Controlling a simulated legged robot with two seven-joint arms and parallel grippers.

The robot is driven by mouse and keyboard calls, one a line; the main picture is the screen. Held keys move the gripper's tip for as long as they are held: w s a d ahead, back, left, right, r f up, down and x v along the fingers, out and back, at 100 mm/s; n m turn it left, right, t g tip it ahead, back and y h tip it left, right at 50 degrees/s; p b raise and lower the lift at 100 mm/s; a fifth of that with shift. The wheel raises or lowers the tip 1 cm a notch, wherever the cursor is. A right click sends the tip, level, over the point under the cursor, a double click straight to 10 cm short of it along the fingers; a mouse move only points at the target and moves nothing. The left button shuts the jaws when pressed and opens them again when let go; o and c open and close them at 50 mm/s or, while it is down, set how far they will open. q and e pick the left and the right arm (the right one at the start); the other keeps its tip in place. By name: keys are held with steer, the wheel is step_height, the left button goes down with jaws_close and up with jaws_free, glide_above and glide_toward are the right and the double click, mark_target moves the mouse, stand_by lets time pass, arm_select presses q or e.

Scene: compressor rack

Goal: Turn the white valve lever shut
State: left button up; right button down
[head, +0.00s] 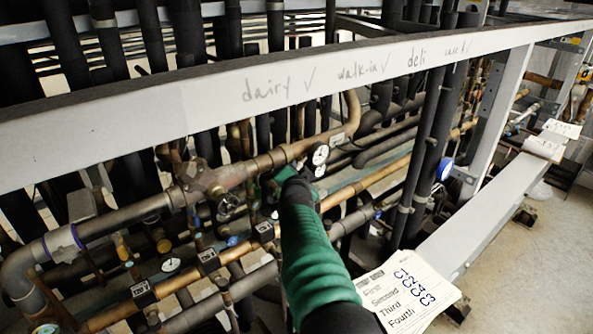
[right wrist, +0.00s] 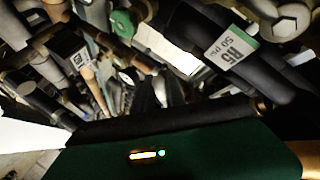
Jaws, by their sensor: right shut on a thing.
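My right gripper (head: 284,177), on a green-sleeved arm, reaches in among the pipes below the white beam, just left of a round gauge. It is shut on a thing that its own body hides. In the right wrist view the dark fingers (right wrist: 155,92) point into the pipework. I cannot make out the white valve lever for certain in either view. A pale flat piece (right wrist: 168,48) lies just beyond the fingers, beside a green part (right wrist: 123,22); I cannot tell if it is the lever. My left gripper is not in view.
A white beam (head: 210,95) with handwriting crosses above the pipes. A pressure gauge (head: 320,155) is close on the right of my gripper. A bronze valve body (head: 205,185) stands to the left. A paper list (head: 405,290) lies on the lower rail. Open floor (head: 540,265) is at right.

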steer(key=c, duration=1.6)
jaws_free()
steer(key=shift+o, duration=1.1)
steer(key=shift+w+a, duration=0.1)
steer(key=b+v, duration=0.1)
steer(key=v, duration=1.5)
steer(key=shift+s+b, duration=0.35)
steer(key=shift+b, duration=0.05)
steer(key=shift+w, duration=0.2)
